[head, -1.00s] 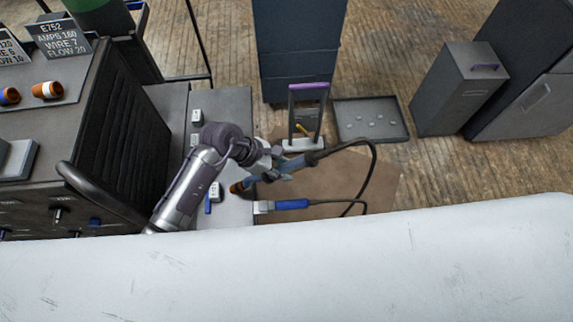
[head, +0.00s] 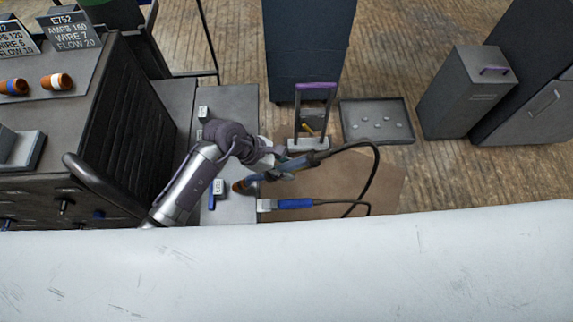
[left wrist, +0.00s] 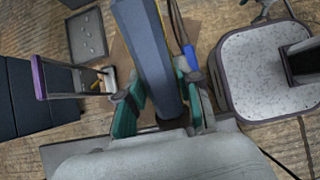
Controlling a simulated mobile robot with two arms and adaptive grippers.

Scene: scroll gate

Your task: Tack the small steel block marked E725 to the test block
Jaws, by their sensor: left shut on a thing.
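My left gripper (head: 268,172) is shut on a welding torch (head: 302,163), which also shows between the teal fingers of the gripper (left wrist: 163,105) in the left wrist view. The torch's orange nozzle (head: 240,186) points left, over the grey bench (head: 238,108). A small pale block (head: 218,186) with dark marks sits on the bench left of the nozzle, apart from it in the picture. Another small block (head: 203,112) sits farther back. Their marks are too small to read, so I cannot tell which is E725 or which is the test block. My right gripper is not in view.
A blue-handled clamp (head: 294,203) with a cable lies at the bench's right edge. The torch cable (head: 378,170) loops right. A purple-handled stand (head: 315,88) and a shallow tray (head: 348,130) are behind. A dark cabinet (head: 120,120) stands left.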

